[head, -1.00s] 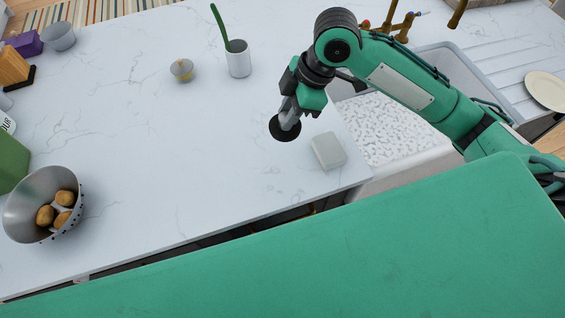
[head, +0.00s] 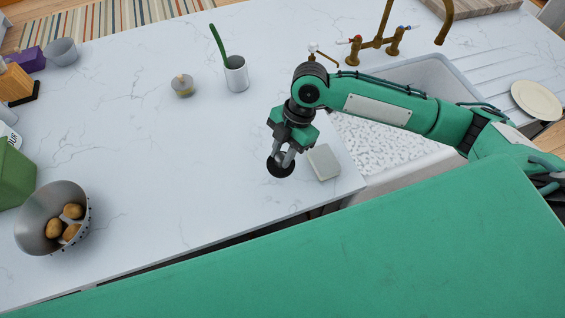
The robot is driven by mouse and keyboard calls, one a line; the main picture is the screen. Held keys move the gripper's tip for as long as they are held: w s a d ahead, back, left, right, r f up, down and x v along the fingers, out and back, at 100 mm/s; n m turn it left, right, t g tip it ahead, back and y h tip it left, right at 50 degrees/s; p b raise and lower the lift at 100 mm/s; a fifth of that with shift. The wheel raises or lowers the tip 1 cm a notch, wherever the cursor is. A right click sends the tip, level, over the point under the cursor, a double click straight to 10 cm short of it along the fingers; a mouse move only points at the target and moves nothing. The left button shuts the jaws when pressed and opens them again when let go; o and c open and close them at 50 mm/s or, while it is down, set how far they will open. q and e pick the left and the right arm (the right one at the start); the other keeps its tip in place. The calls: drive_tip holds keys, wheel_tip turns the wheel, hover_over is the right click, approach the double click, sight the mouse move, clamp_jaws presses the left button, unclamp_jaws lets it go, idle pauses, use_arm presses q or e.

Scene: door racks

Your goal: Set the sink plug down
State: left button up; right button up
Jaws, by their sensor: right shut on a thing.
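The sink plug (head: 280,169) is a round black disc low over the white marble counter, left of a pale block. My right gripper (head: 283,157) is shut on the plug from above. I cannot tell whether the disc touches the counter. My left gripper is not in view.
The pale grey block (head: 324,162) lies close to the plug's right. The white sink (head: 440,88) with brass taps (head: 376,43) is at the right. A cup with a green utensil (head: 236,77), a small lidded pot (head: 183,86) and a colander of potatoes (head: 45,232) stand on the counter. The counter left of the plug is clear.

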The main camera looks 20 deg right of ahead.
sight(282, 159)
wheel_tip(282, 159, down, 3)
wheel_tip(282, 159, down, 4)
drive_tip(key=shift+p, duration=0.8)
drive_tip(key=shift+f, duration=0.15)
drive_tip(key=shift+f, duration=0.1)
drive_tip(key=o, duration=1)
drive_tip(key=b+v, duration=0.4)
drive_tip(key=v, duration=0.8)
